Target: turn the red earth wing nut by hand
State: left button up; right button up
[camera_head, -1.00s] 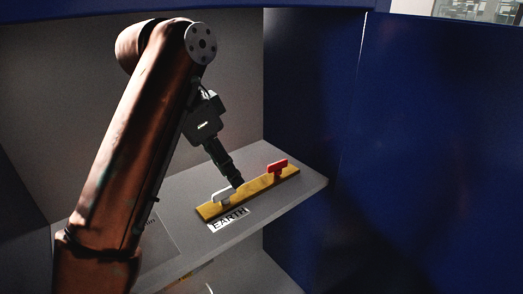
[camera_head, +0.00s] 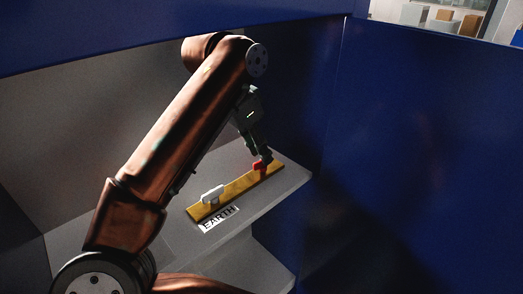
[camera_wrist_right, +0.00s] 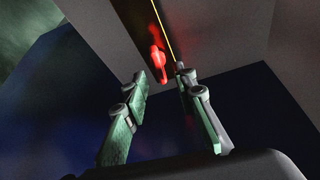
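The red wing nut (camera_head: 259,167) sits at the far right end of a yellow bar on the grey shelf. My right gripper (camera_head: 262,156) is at the red nut, partly overlapping it in the head view. In the right wrist view the red nut (camera_wrist_right: 157,55) lies just ahead of and between the fingertips. There my right gripper (camera_wrist_right: 160,75) has its two fingers apart, with nothing visibly held. Whether a finger touches the nut I cannot tell. My left gripper is not in view.
The yellow bar (camera_head: 235,186) also carries a white wing nut (camera_head: 212,194) at its near left end. An EARTH label (camera_head: 218,219) lies in front of it on the shelf (camera_head: 265,205). A blue panel (camera_head: 420,160) stands close on the right.

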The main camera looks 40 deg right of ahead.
jog(key=shift+x, duration=0.95)
jog(key=shift+a+f, duration=0.1)
jog(key=shift+a, duration=0.05)
grip_shut()
